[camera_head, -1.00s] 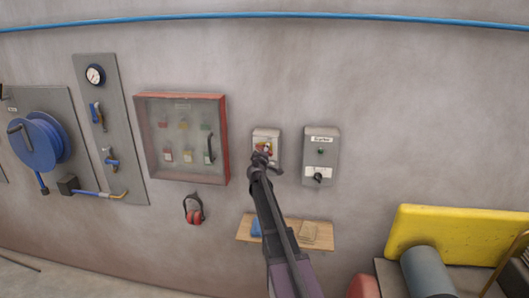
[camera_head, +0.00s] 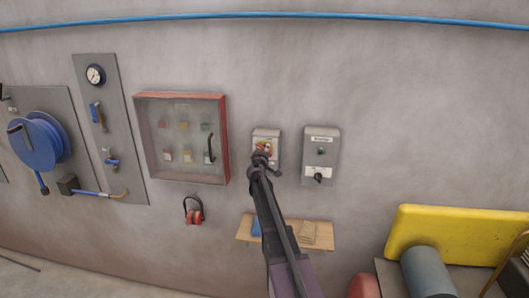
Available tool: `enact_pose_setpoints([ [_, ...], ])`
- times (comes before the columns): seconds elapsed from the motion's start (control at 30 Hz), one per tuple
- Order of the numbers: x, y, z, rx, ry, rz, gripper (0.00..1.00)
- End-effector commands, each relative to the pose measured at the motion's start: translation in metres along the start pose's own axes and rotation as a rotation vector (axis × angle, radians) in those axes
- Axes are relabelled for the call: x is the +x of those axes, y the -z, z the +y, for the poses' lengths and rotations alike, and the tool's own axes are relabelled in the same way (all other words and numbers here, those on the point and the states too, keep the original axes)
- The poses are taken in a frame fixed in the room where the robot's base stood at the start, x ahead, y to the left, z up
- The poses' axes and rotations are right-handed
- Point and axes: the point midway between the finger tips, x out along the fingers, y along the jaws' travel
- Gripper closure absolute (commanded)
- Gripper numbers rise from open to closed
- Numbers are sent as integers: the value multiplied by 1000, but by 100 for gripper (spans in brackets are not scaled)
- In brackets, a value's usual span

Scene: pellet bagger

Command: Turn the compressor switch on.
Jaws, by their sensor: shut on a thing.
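A small grey switch box (camera_head: 272,133) is on the wall near the middle of the view, with a red and yellow switch (camera_head: 266,146) on its front. My gripper (camera_head: 262,152) reaches up to this switch from below and is shut on it. The gripper hides the lower left of the box and part of the switch, so its exact setting cannot be told. A taller grey box (camera_head: 330,158) hangs just to the right, with a small button and a black knob (camera_head: 318,178). Its label is too small to read surely.
A red-framed glass cabinet (camera_head: 226,140) hangs left of the switch box. Red ear defenders (camera_head: 194,210) hang below it. A small wooden shelf (camera_head: 325,238) is under the boxes, behind my arm. A yellow block (camera_head: 460,235) stands at lower right.

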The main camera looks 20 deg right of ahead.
Motion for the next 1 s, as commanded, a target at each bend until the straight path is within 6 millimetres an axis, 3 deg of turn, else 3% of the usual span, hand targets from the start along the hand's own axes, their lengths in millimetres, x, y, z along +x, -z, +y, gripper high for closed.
enact_pose_setpoints([
  [1.0,1,2,-1,862,1,1,92],
])
